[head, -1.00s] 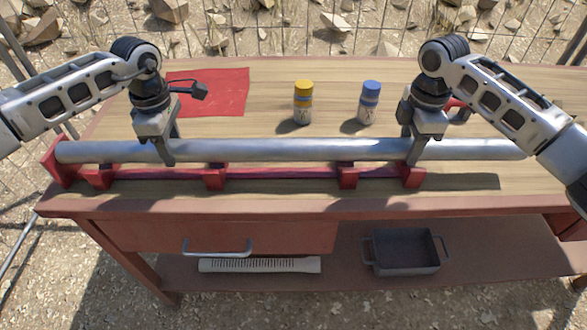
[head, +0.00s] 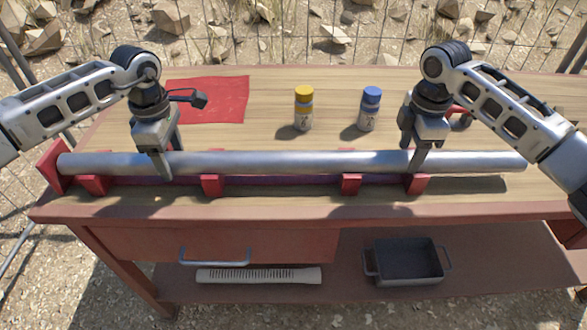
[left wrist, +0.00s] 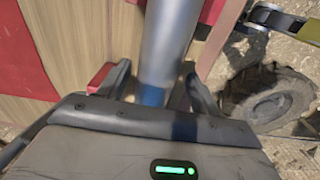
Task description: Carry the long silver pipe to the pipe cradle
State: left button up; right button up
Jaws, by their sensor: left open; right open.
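The long silver pipe (head: 290,162) lies level in the red pipe cradle (head: 212,186) along the table's front, its right end reaching past the last cradle support. My left gripper (head: 170,165) is open, with its fingers on either side of the pipe near the left end. In the left wrist view the pipe (left wrist: 168,45) runs between the spread fingers of that gripper (left wrist: 155,88). My right gripper (head: 418,160) is open around the pipe near its right end; its far finger is mostly hidden.
A yellow-capped bottle (head: 304,108) and a blue-capped bottle (head: 370,108) stand behind the pipe. A red sheet (head: 225,100) lies at the back left. Below are a drawer handle (head: 214,262), a perforated white strip (head: 258,275) and a grey tray (head: 371,275) on the lower shelf.

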pick_arm(q)
notch_tip(320, 180, up, 7)
jog(key=shift+s, duration=0.1)
pick_arm(e)
jog(key=shift+s+a+f+g, duration=0.15)
jog(key=shift+s+f, duration=0.1)
jog(key=shift+f, duration=0.2)
jog(key=shift+s+a+f+g, duration=0.15)
jog(key=shift+s+f, duration=0.1)
jog(key=shift+f, duration=0.2)
jog(key=r, duration=0.9)
jog(key=shift+w+d+r, duration=0.3)
jog(key=shift+w+r, duration=0.05)
jog(key=shift+r, duration=0.05)
